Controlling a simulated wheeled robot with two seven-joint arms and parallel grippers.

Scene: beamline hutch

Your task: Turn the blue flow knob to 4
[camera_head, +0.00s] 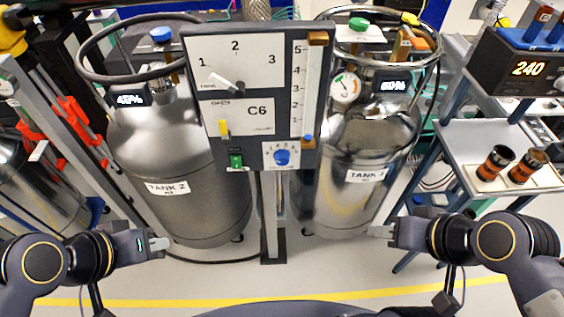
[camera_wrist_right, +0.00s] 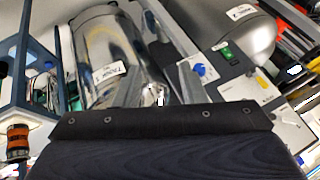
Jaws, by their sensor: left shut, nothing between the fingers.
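The blue flow knob (camera_head: 282,157) sits on a small white dial plate at the lower right of the grey control panel (camera_head: 190,75). The dial's numbers are too small to read surely. The knob also shows in the right wrist view (camera_wrist_right: 199,69). My left gripper (camera_head: 160,244) is shut and empty, low and left of the panel, in front of Tank 2. My right gripper (camera_head: 380,231) is low and right of the panel, in front of the other tank. Its fingertips look close together, but their gap is unclear. Both grippers are well apart from the knob.
The panel also carries a 1-2-3 selector (camera_head: 228,82), a yellow lever (camera_head: 223,127), a green switch (camera_head: 236,160) and a slider scale (camera_head: 310,90). Tank 2 (camera_head: 180,150) and another tank (camera_head: 350,200) stand behind. A trolley (camera_head: 465,140) holds two orange-banded cylinders at right.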

